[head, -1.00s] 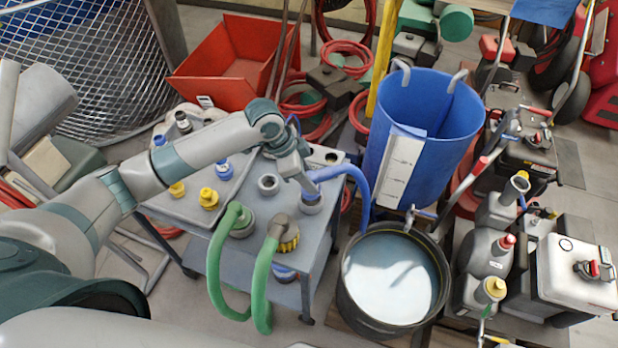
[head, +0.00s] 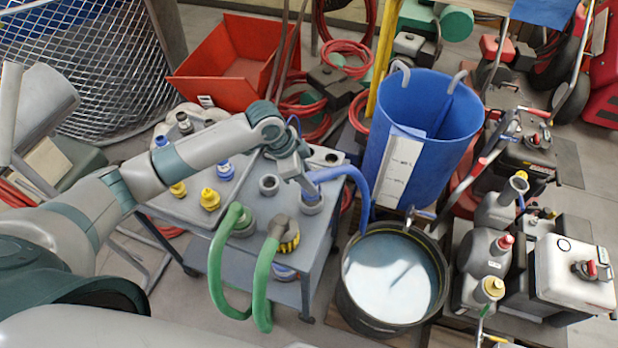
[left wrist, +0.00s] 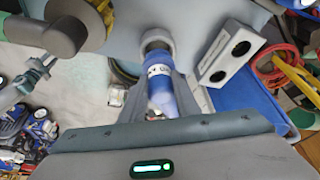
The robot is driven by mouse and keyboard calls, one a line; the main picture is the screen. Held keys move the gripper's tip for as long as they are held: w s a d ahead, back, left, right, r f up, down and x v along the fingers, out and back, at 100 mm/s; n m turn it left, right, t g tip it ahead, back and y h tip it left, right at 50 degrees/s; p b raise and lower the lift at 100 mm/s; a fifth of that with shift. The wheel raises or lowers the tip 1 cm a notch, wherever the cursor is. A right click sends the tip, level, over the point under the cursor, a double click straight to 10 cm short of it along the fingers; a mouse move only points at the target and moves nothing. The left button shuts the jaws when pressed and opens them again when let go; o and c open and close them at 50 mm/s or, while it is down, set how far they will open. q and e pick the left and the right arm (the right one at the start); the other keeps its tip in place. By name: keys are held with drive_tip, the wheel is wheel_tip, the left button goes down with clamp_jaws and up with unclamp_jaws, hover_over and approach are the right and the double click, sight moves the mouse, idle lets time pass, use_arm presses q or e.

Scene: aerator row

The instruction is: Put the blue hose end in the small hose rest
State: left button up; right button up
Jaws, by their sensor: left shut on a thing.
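My left gripper (head: 308,187) is shut on the blue hose end (left wrist: 162,92) at the right side of the grey cart. The blue hose (head: 350,176) arches right from the gripper and drops towards the black tub. In the left wrist view the hose end lies between the fingers, and its tip meets a grey round collar (left wrist: 156,42). How deep the tip sits is hidden. My right gripper is out of view.
Two green hoses (head: 262,290) loop over the cart's front edge. An open grey socket (head: 269,184) and yellow fittings (head: 210,198) stand left of the gripper. A tall blue bin (head: 428,125) and the black tub of pale liquid (head: 345,298) stand close on the right.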

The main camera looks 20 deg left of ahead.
use_arm(q)
drive_tip(key=shift+p, duration=0.45)
idle(0.4)
drive_tip(key=shift+f+b, duration=0.8)
drive_tip(key=shift+f, duration=1.35)
idle(0.3)
drive_tip(key=o, duration=1.2)
drive_tip(key=shift+b+v, duration=1.65)
drive_tip(key=shift+v, duration=7.05)
drive_tip(key=shift+a, duration=0.1)
